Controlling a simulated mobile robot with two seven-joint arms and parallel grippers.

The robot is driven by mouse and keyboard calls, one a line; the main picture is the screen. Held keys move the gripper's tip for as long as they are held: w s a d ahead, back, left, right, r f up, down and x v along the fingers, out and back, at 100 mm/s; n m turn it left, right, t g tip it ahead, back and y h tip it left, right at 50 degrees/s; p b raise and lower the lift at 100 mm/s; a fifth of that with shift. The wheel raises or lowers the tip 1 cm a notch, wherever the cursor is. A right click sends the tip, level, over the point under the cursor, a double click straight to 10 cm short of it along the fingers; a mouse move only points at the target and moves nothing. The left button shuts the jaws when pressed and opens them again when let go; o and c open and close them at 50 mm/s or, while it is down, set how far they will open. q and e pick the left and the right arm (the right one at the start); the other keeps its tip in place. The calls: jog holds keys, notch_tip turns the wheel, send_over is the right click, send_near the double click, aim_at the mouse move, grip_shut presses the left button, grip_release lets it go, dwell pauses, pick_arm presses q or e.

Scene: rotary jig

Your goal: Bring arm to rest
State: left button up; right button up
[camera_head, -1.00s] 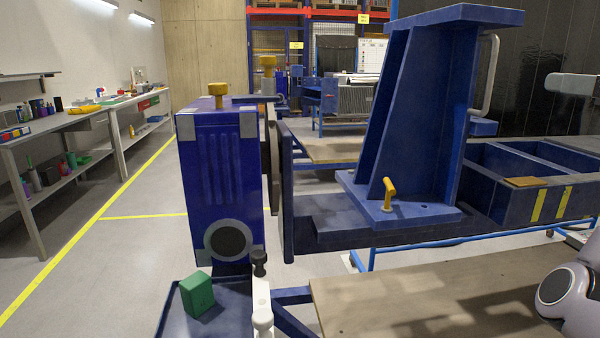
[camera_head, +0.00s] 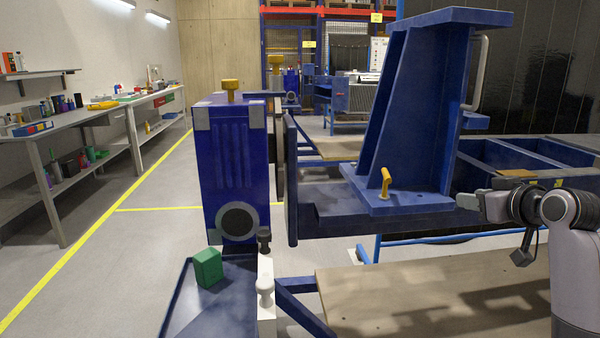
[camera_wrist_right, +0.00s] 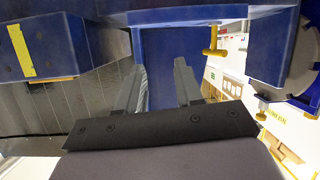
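My right gripper (camera_head: 472,200) reaches in from the right in the head view, in front of the right end of the blue rotary jig arm's base. Its fingers point left. In the wrist view the two fingers of this gripper (camera_wrist_right: 160,76) stand apart with nothing between them but blue metal behind. The jig has a tall blue bracket (camera_head: 415,110) standing upright on a horizontal blue base (camera_head: 330,205). A yellow pin handle (camera_head: 385,183) stands on the base, and a yellow handle (camera_wrist_right: 213,45) shows in the wrist view. My left gripper is not in view.
A blue housing (camera_head: 233,155) with a yellow knob (camera_head: 229,88) stands left of the jig. A green block (camera_head: 207,267) lies on a blue tray (camera_head: 180,310). A wooden board (camera_head: 400,300) lies below my right arm. Open floor and workbenches (camera_head: 85,122) are at left.

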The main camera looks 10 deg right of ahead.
jog(key=s+a+f+n+g, duration=0.1)
jog(key=s+a+f, duration=0.1)
jog(key=a+f, duration=0.5)
jog(key=s+a+f+g+y, duration=0.1)
jog(key=s+a+f, duration=0.15)
jog(key=f, duration=0.85)
jog(key=s+a+f+n, duration=0.1)
jog(key=s+a+f, duration=0.2)
jog(key=a+f, duration=0.35)
jog(key=s+a+f+g+y, duration=0.1)
jog(key=s+a+f, duration=0.5)
jog(key=s, duration=0.2)
jog(key=s+a+f+g+y, duration=0.1)
jog(key=s+a+f+y, duration=0.1)
jog(key=s+a+f, duration=0.6)
pick_arm(q)
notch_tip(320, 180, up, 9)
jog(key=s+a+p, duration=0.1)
jog(key=p, duration=1.1)
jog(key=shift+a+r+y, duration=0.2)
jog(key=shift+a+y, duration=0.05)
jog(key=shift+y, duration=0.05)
pick_arm(e)
notch_tip(320, 180, up, 11)
jog(key=s+d, duration=0.2)
jog(key=shift+s+d+h, duration=0.2)
jog(key=shift+d+h, duration=0.1)
jog(key=shift+d, duration=0.1)
